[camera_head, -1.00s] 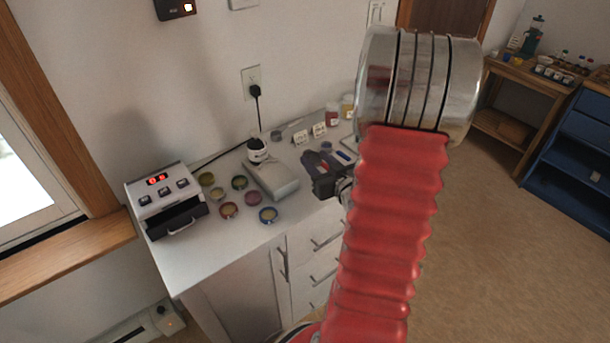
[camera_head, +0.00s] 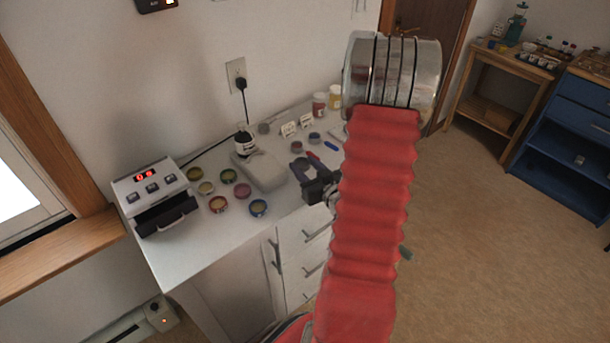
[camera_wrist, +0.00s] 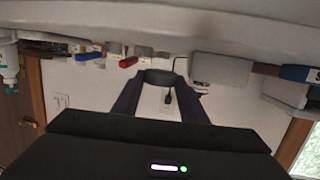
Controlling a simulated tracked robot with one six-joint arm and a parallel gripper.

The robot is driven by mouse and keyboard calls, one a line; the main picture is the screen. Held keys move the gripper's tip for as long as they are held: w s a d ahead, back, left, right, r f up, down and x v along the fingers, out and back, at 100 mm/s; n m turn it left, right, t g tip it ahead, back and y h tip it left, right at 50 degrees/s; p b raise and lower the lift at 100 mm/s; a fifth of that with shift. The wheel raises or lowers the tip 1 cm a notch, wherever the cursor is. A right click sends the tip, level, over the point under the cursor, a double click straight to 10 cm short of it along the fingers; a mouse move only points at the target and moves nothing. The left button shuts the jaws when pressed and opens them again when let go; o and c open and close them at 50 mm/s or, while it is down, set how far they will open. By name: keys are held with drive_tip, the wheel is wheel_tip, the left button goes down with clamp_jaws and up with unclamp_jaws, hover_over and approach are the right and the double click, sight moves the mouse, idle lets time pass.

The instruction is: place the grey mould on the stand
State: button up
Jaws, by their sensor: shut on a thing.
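My gripper (camera_head: 303,172) is over the front right part of the white counter (camera_head: 215,240). In the wrist view its two dark fingers (camera_wrist: 159,88) close on a dark grey, rounded thing (camera_wrist: 158,76), which looks like the grey mould. In the head view the held thing is too small and dark to make out. A light grey block (camera_head: 258,170) lies on the counter just left of my gripper; it also seems to show in the wrist view (camera_wrist: 222,67). I cannot tell which thing is the stand.
A white device with a red display (camera_head: 150,195) stands at the counter's left. Several small coloured dishes (camera_head: 218,204) lie between it and the block. A dark bottle (camera_head: 244,141), label cards (camera_head: 289,129) and jars (camera_head: 319,105) stand behind. My arm hides the counter's right end.

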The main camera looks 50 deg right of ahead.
drive_tip(key=shift+f, duration=1.8)
drive_tip(key=o, duration=0.7)
drive_tip(key=shift+f, duration=0.1)
drive_tip(key=shift+o, duration=0.2)
